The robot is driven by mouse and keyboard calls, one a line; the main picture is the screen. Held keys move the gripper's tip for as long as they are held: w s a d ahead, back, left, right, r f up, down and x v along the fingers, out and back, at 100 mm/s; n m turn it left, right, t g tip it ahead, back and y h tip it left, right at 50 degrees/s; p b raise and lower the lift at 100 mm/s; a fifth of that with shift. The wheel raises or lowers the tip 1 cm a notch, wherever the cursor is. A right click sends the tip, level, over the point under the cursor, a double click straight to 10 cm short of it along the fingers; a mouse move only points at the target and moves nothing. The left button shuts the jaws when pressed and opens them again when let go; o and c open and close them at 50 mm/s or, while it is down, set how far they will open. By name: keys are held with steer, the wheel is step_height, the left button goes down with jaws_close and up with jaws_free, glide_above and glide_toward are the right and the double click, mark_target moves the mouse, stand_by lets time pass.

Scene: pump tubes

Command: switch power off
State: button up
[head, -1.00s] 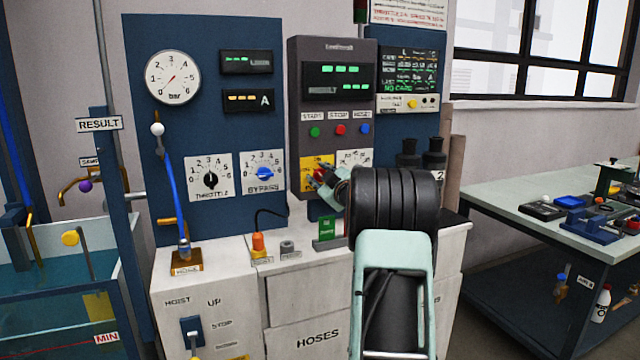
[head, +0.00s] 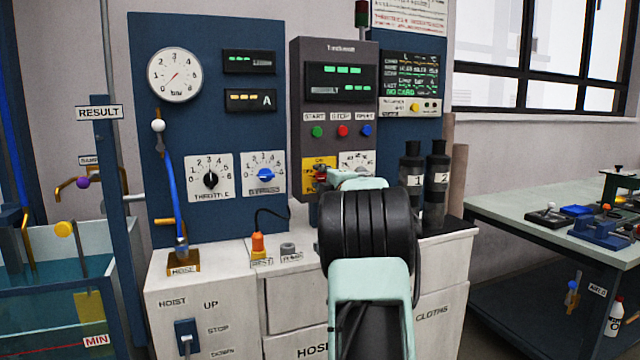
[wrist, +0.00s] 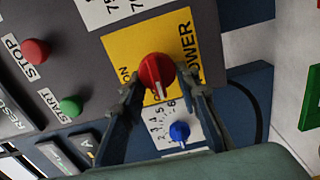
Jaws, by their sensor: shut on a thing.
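The red power knob (wrist: 155,70) sits on a yellow plate (wrist: 118,48) lettered POWER and ON. A white line on the knob points toward my side of the wrist view. My gripper (wrist: 162,88) has one finger on each side of the knob and is shut on it. In the head view the yellow plate (head: 311,163) is at the lower left of the grey control panel (head: 333,92). My gripper (head: 325,178) is at the plate there, and my arm partly hides it.
Start (head: 317,132), stop (head: 342,131) and reset (head: 366,131) buttons sit just above the power plate. The blue bypass knob (head: 265,174) is to its left. Two dark bottles (head: 436,195) stand close to the right of my arm.

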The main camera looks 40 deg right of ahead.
steer(key=shift+n, duration=0.3)
stand_by(0.4)
steer(key=o, duration=1.2)
steer(key=shift+c, duration=0.2)
steer(key=shift+s, duration=0.1)
steer(key=v, duration=1.2)
steer(key=shift+r, duration=0.1)
